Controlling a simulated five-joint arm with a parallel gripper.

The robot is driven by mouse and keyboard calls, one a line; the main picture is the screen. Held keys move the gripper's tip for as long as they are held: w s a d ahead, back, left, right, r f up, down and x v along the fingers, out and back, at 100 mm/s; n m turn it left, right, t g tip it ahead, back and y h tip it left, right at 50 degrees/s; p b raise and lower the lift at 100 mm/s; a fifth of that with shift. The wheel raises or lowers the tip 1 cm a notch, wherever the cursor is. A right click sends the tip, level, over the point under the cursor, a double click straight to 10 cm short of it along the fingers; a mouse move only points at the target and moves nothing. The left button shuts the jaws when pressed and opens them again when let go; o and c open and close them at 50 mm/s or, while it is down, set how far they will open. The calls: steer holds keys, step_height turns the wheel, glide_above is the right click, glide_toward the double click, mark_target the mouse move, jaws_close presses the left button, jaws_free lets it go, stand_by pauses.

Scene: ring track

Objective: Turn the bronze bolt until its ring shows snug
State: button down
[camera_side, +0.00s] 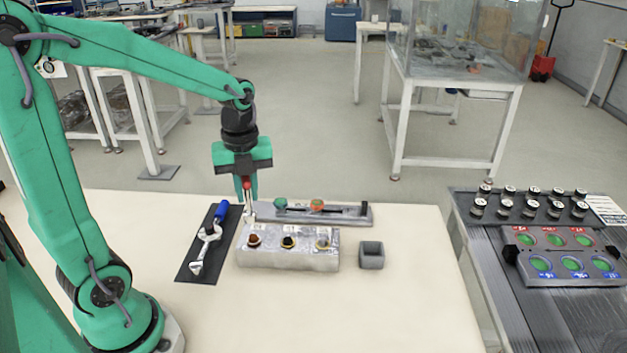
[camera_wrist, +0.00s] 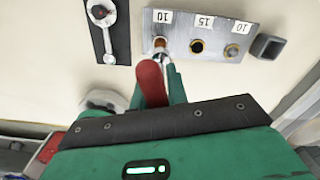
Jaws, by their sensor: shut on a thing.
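A grey metal block (camera_side: 290,261) on the pale table carries three bolts in a row. The left bolt (camera_side: 254,240) is reddish brown and looks like the bronze one; it also shows in the wrist view (camera_wrist: 160,41). Any ring on that bolt is too small to read.
A blue-handled wrench (camera_side: 208,240) lies on a black mat left of the block. A rail (camera_side: 345,214) with green and orange knobs lies behind. A small grey box (camera_side: 371,256) stands right. A side bench (camera_side: 570,240) holds several capped pieces.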

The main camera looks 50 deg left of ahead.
mark_target(250, 211)
steer(key=n, duration=0.6)
steer(key=shift+f, duration=1.8)
steer(key=shift+f, duration=1.1)
steer(key=c, duration=2)
jaws_free()
jaws_close()
steer(key=shift+m, duration=0.3)
steer(key=shift+m, duration=1)
